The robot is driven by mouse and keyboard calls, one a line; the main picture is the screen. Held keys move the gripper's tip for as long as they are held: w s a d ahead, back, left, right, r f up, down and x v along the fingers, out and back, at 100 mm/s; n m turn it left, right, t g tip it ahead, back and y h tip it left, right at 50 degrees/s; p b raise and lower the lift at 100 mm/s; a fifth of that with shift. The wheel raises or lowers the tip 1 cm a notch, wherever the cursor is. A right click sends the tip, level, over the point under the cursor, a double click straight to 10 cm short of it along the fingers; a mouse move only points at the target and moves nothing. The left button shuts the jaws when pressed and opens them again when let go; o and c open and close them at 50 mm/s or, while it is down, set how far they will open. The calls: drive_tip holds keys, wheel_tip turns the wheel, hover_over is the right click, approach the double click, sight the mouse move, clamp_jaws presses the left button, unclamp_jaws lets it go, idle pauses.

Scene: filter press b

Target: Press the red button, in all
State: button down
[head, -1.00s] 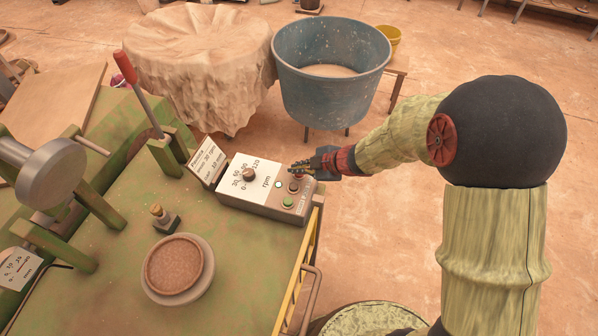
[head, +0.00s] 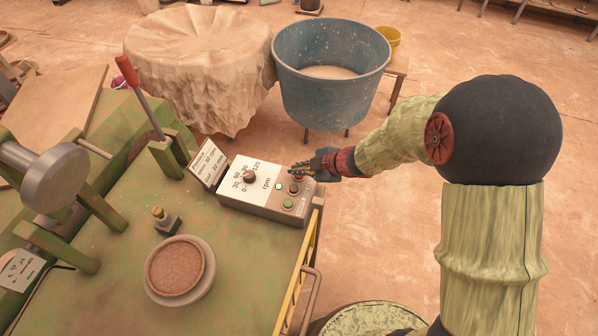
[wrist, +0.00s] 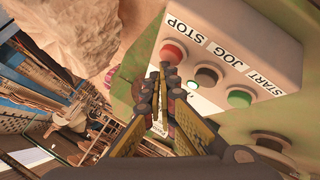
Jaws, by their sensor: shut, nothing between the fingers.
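The red button (wrist: 173,54) is round and sits beside the word STOP on the grey control box (head: 263,206). In the head view my gripper covers most of it. My gripper (wrist: 163,68) is shut and empty. Its fingertips show just beside the red button's lower left edge in the wrist view; I cannot tell whether they touch. In the head view my gripper (head: 293,169) reaches in from the right over the box's upper right end. A dark JOG button (wrist: 207,76) and a green START button (wrist: 239,97) stand in line with the red one.
A small lit green lamp (head: 279,187) and a dial knob (head: 249,177) are on the box. A small sign (head: 208,163) stands at its left. A blue tub (head: 330,95) and a draped cloth (head: 200,65) stand behind. A yellow rail (head: 309,249) runs along the table's right edge.

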sight(298, 176)
drive_tip(key=shift+r+p, duration=0.4)
drive_tip(key=shift+r, duration=0.2)
wheel_tip(298, 176, up, 5)
drive_tip(key=p, duration=0.5)
drive_tip(key=shift+p, duration=0.3)
idle(0.4)
